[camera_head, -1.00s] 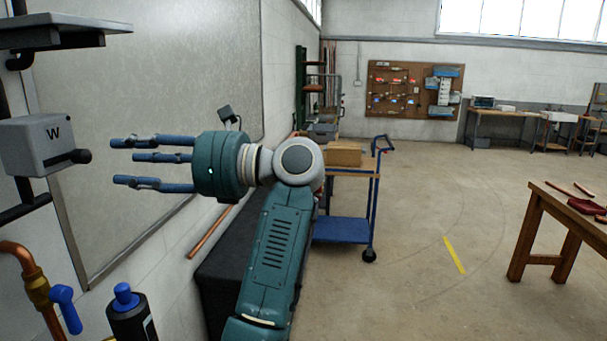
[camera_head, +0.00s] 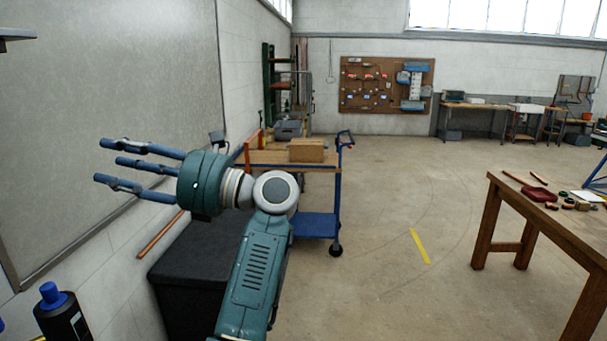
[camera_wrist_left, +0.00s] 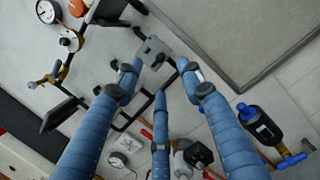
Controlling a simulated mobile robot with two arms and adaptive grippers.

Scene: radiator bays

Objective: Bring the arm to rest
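My left gripper (camera_head: 118,169) is open and empty in the head view, its blue fingers spread and pointing left toward the grey wall panel. Its green palm and arm come up from the bottom of the picture. In the left wrist view the three fingers (camera_wrist_left: 158,90) are spread apart with nothing between them. Beyond them are a grey box on a black bracket (camera_wrist_left: 152,50), pipes and gauges on the wall, all apart from the fingers as far as I can tell. My right gripper is not in view.
A blue trolley (camera_head: 316,226) with a cardboard box (camera_head: 307,150) stands behind my arm. A dark chest (camera_head: 185,275) lies along the wall. A black bottle with a blue cap (camera_head: 62,315) is at lower left. A wooden table (camera_head: 545,222) stands right; the floor between is clear.

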